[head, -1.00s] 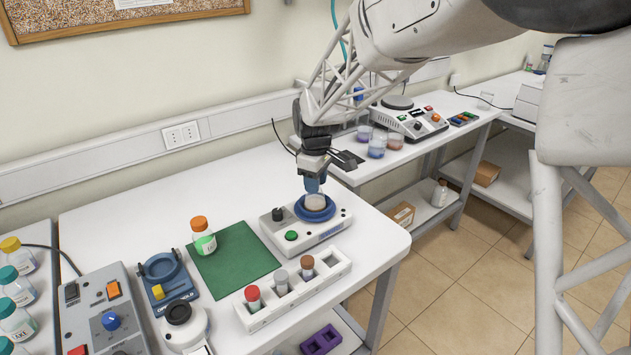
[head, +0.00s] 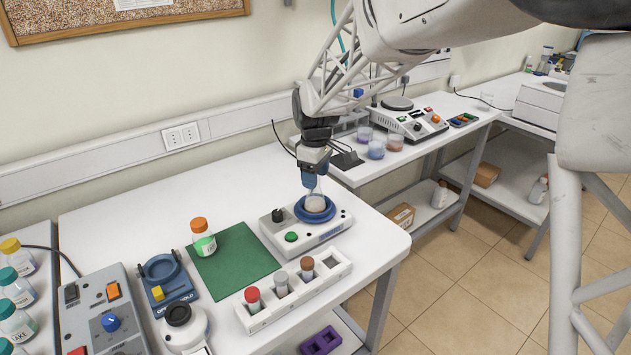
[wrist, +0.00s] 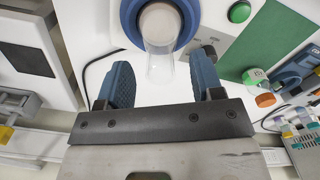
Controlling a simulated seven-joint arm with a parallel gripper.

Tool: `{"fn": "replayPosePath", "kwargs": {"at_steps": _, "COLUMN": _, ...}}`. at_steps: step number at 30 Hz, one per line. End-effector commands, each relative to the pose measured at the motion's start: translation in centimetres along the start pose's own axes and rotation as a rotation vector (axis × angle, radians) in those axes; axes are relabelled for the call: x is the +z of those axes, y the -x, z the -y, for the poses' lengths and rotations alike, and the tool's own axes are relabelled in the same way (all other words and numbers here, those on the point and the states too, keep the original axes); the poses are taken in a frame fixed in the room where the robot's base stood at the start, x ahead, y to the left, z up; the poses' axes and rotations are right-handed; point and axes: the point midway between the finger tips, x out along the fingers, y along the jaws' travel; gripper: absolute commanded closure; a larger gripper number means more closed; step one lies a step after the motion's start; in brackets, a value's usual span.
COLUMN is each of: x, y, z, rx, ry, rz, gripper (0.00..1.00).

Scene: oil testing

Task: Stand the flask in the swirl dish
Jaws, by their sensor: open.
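The flask (head: 315,203) is clear glass with a pale content in its base. It stands upright in the blue swirl dish (head: 330,212), on top of a white device. In the wrist view the flask (wrist: 161,45) has its pale base inside the blue ring of the dish (wrist: 131,22), and its clear neck points toward my gripper. My gripper (head: 311,184) is just above the flask, at its neck. In the wrist view my gripper (wrist: 163,64) is open, with one blue finger on each side of the neck and gaps between.
The white device (head: 310,236) has a black knob and a green button. A green mat (head: 234,261), an orange-capped bottle (head: 202,238) and a white rack (head: 335,272) with several capped vials are nearby. The table behind the mat is clear.

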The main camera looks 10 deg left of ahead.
Motion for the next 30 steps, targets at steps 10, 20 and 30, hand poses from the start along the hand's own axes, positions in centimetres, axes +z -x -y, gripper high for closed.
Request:
{"fn": "replayPosePath", "kwargs": {"at_steps": 10, "x": 0.0, "y": 5.7, "z": 0.0, "rx": 0.002, "ry": 0.000, "rz": -0.002, "gripper": 0.39}}
{"fn": "replayPosePath", "kwargs": {"at_steps": 20, "x": 0.0, "y": 9.0, "z": 0.0, "rx": 0.000, "ry": 0.000, "rz": 0.000, "gripper": 0.39}}
{"fn": "replayPosePath", "kwargs": {"at_steps": 30, "x": 0.0, "y": 9.5, "z": 0.0, "rx": 0.000, "ry": 0.000, "rz": 0.000, "gripper": 0.39}}
